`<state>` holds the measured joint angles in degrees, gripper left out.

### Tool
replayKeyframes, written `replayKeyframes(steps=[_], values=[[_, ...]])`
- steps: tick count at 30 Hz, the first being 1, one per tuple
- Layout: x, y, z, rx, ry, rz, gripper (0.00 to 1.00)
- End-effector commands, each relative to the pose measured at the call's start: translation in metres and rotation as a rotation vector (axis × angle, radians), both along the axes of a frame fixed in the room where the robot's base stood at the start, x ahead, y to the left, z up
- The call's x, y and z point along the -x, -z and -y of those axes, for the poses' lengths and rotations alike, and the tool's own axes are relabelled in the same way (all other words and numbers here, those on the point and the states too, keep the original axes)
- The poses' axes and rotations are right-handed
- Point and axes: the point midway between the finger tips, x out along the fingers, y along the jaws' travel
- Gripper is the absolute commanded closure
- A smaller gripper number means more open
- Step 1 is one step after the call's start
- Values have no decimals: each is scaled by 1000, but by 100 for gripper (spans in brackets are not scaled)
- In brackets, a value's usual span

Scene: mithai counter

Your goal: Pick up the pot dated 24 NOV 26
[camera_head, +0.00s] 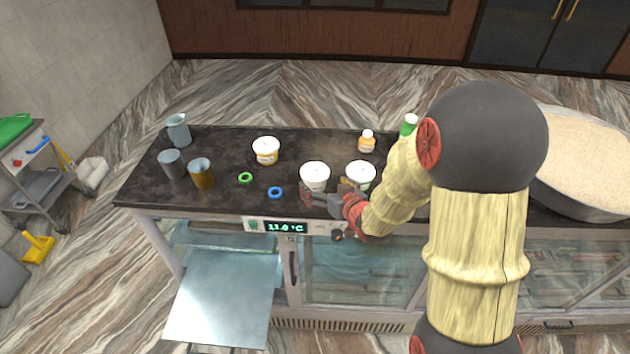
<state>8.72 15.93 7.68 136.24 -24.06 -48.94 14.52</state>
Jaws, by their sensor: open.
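Three white-lidded pots stand on the dark counter. One pot (266,150) with a yellow label stands further back and left. A second pot (315,176) stands near the front edge, and a third pot (360,174) stands just right of it. The dates are too small to read, so I cannot tell which pot is 24 NOV 26. My gripper (322,196) is open and empty at the counter's front, low beside the second pot. Its fingers overlap that pot's lower part in the picture; I cannot tell whether they touch. My gripper and wrist hide part of the third pot's front.
The counter (230,140) also holds a jug (178,130), a grey cup (171,164), a brass cup (201,173), a green ring (245,178), a blue ring (275,193) and an orange-labelled bottle (367,142). A large pan (590,160) is at right.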

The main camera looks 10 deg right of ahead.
Motion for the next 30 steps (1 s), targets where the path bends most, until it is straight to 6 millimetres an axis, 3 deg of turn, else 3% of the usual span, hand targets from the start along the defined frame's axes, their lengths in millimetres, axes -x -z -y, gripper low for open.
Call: replayKeyframes(steps=[21,30], values=[[-56,26,-11,2,0,-3,9],[-62,28,-12,2,0,-1,9]])
